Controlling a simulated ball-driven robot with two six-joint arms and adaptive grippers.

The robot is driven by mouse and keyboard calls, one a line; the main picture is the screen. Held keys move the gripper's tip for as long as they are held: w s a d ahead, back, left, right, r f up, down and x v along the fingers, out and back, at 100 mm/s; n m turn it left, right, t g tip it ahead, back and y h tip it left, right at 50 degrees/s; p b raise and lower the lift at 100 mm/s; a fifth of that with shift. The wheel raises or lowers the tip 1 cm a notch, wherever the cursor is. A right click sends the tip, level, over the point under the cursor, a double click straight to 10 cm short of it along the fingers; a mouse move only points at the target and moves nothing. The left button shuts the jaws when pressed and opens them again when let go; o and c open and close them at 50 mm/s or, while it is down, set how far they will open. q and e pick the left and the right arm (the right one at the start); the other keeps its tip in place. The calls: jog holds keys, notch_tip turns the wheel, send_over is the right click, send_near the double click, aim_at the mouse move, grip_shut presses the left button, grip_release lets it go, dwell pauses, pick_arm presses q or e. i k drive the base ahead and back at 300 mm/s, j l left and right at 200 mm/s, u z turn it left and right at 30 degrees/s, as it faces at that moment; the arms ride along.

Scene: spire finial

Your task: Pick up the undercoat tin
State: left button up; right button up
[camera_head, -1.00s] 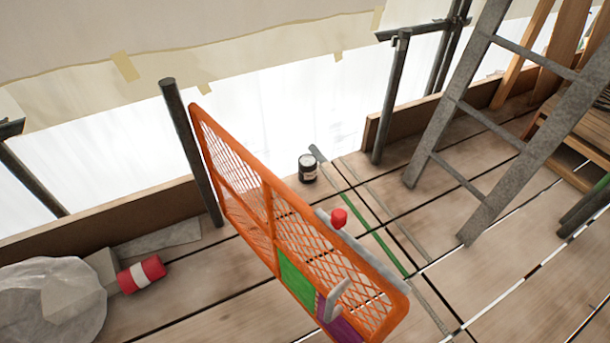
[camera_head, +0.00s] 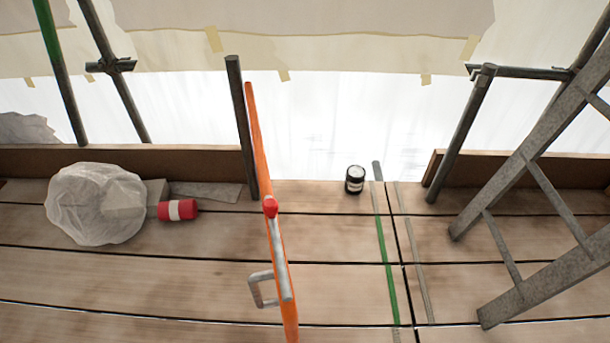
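The undercoat tin (camera_head: 355,180) is most likely the small dark tin with a pale label band and a light top. It stands upright on the plank deck near the deck's outer edge, in the gap between two toe boards. Its label is too small to read. Neither of my grippers shows in the head view.
An orange mesh gate (camera_head: 262,170), seen nearly edge-on, stands left of the tin with a grey handle and red knob. A grey ladder (camera_head: 545,170) leans at the right. A red cylinder (camera_head: 178,210) and a plastic-wrapped bundle (camera_head: 95,203) lie left. Planks before the tin are clear.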

aim_at(355, 177)
jog(key=i+l+u, duration=0.1)
jog(key=l+u, duration=0.25)
jog(key=u, duration=0.15)
jog(key=l+u, duration=0.8)
jog(key=u, duration=0.15)
jog(key=l+u, duration=0.5)
jog(key=i+l+u, duration=0.2)
jog(key=l, duration=0.4)
jog(key=l+u, duration=0.25)
jog(key=l, duration=0.35)
